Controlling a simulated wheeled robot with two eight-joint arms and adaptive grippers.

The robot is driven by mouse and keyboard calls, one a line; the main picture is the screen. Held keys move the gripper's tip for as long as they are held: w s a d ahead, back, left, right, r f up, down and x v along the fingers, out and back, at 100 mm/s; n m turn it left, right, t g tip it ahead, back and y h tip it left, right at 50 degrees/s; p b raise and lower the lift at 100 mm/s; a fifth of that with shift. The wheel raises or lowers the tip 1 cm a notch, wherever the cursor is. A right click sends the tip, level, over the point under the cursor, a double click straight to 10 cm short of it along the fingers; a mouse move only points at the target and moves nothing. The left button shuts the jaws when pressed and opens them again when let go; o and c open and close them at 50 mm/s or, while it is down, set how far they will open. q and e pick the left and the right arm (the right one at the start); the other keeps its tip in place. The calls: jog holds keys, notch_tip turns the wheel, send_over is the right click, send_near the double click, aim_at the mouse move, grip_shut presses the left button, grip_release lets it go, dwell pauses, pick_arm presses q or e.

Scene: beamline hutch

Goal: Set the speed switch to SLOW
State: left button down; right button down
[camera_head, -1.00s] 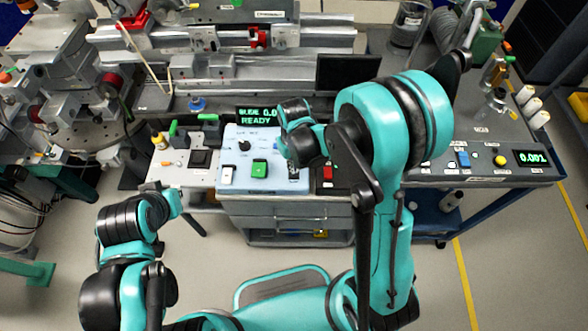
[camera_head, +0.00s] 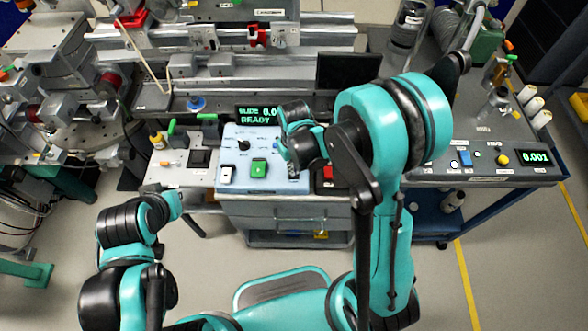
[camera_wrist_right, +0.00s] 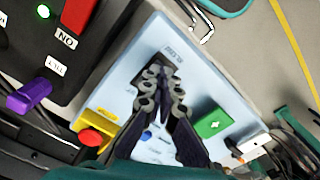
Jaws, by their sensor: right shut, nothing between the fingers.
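The pale blue control panel (camera_head: 232,158) stands at the middle of the bench; it also shows in the right wrist view (camera_wrist_right: 122,82). My right gripper (camera_wrist_right: 162,78) is shut and empty, its fingertips over a dark switch plate (camera_wrist_right: 150,76) near one panel edge. A small printed label (camera_wrist_right: 174,56) lies beside the plate. The fingers hide most of the plate, so I cannot tell the switch's position or whether they touch it. In the head view my right gripper (camera_head: 281,150) is at the panel's right side, partly hidden by its wrist. My left arm hangs low at left; its jaws are unclear.
The panel carries a green button (camera_head: 259,168), a white switch (camera_head: 228,174) and a black knob (camera_head: 244,146). A display (camera_head: 257,114) reads READY.

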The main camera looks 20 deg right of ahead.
jog(key=shift+f, duration=0.3)
jog(key=shift+r, duration=0.15)
jog(key=shift+r+p, duration=2.35)
jog(key=shift+r, duration=1.1)
jog(key=shift+r, duration=0.1)
jog(key=s+d+r+m+t+b, duration=0.1)
jog(key=s+d+r+t+b, duration=0.1)
jog(key=s+r, duration=0.3)
jog(key=s+d+r+m+t+b, duration=0.1)
jog(key=s+d+r+t+b, duration=0.1)
jog(key=s+r+t, duration=0.3)
jog(key=shift+s+d+r+m+b, duration=0.2)
jog(key=shift+d+m+b, duration=0.2)
jog(key=shift+b, duration=0.4)
